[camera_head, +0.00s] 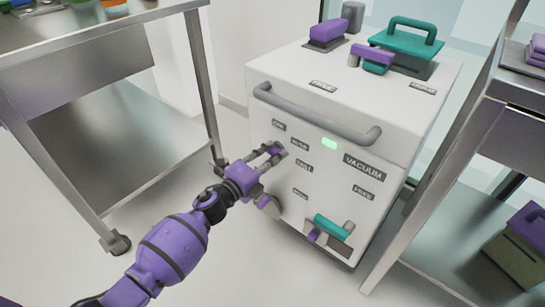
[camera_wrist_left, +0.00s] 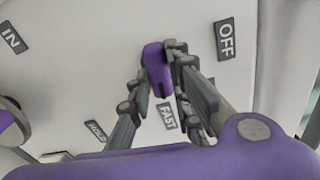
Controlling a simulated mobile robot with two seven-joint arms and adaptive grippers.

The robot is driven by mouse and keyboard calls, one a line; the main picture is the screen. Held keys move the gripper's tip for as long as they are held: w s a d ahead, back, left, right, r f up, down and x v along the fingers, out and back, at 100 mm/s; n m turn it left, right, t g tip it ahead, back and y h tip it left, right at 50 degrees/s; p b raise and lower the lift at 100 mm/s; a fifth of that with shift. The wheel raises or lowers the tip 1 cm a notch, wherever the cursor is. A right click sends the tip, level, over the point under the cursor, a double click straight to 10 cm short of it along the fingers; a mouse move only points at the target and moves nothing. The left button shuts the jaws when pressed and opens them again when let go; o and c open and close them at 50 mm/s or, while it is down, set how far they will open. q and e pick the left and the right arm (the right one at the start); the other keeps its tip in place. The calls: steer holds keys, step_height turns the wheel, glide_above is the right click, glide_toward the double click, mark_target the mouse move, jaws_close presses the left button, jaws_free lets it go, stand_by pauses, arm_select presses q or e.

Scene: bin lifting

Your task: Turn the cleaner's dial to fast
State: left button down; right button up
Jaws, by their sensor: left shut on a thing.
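The cleaner is a white box-shaped machine (camera_head: 330,105) in the head view. Its purple dial (camera_wrist_left: 153,60) is on the front panel, and my left gripper (camera_head: 272,153) is shut on it. In the wrist view the fingers stand at either side of the dial. A dark mark shows on the dial's end nearest the FAST label (camera_wrist_left: 167,117). The OFF label (camera_wrist_left: 226,40) lies to the upper right there. The fingers hide part of the dial and panel. My right gripper is not in view.
A grey bar handle (camera_head: 318,117) crosses the front above the dial. A teal and purple latch (camera_head: 333,227) sits low on the panel. Metal tables stand at the left (camera_head: 75,50) and right (camera_head: 500,95), with floor between.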

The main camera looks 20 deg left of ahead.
arm_select(q)
steer(key=shift+f+m, duration=0.1)
steer(key=shift+m, duration=0.4)
steer(key=c, duration=1.6)
jaws_free()
steer(key=v, duration=1.2)
